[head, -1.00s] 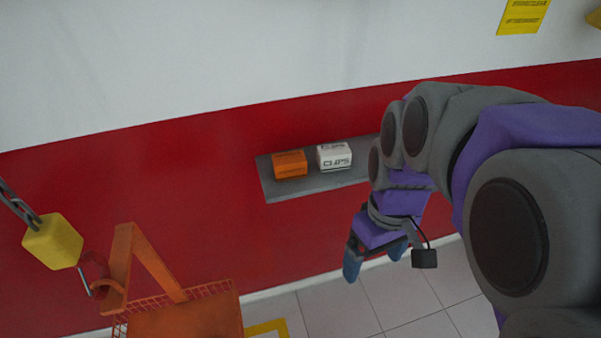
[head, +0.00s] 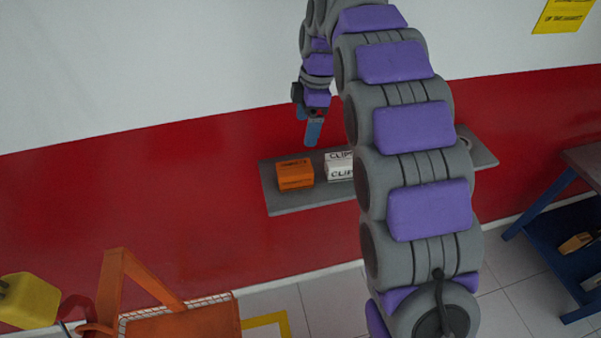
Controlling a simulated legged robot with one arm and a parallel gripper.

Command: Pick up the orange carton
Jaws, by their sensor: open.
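The orange carton (head: 295,174) sits upright on a grey wall shelf (head: 315,196), near the shelf's left end. A white carton marked CLIPS (head: 340,166) stands just to its right, partly hidden by my arm. My gripper (head: 313,132) points down above and slightly right of the orange carton, near the shelf. It is empty and apart from both cartons. Its fingers are seen edge-on, so the gap between them hardly shows.
An orange frame with a wire basket (head: 160,312) and a yellow block (head: 28,300) stand at the lower left. A blue cart (head: 560,235) is at the right. The red and white wall (head: 140,190) is behind the shelf. My arm hides the shelf's middle.

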